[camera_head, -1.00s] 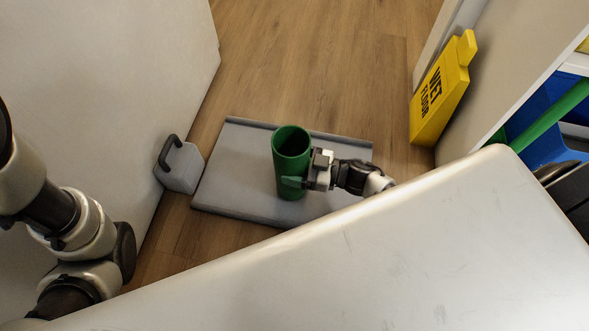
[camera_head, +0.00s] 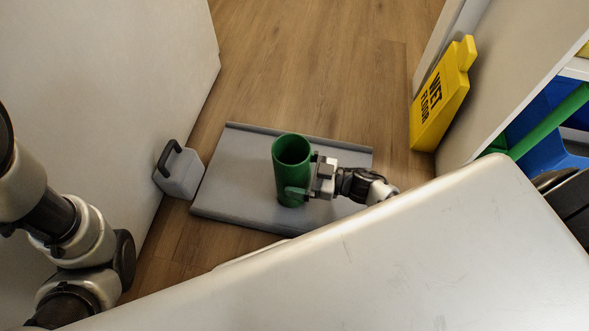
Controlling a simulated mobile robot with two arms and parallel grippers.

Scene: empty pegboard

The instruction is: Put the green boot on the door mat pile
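The green boot (camera_head: 289,172) stands upright on the grey door mat pile (camera_head: 235,178), near its middle, with its round opening facing up. My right gripper (camera_head: 311,176) is at the boot's right side, low down by its toe. Its fingers look spread apart, one further back and one nearer the front. Whether a finger still touches the boot is hard to tell. My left arm shows at the left edge, but its gripper is out of view.
A grey box with a dark handle (camera_head: 180,172) stands left of the mats, by a pale wall. A yellow wet floor sign (camera_head: 440,95) leans at the right. A large white surface (camera_head: 420,250) fills the lower right. Wooden floor (camera_head: 300,60) behind the mats is clear.

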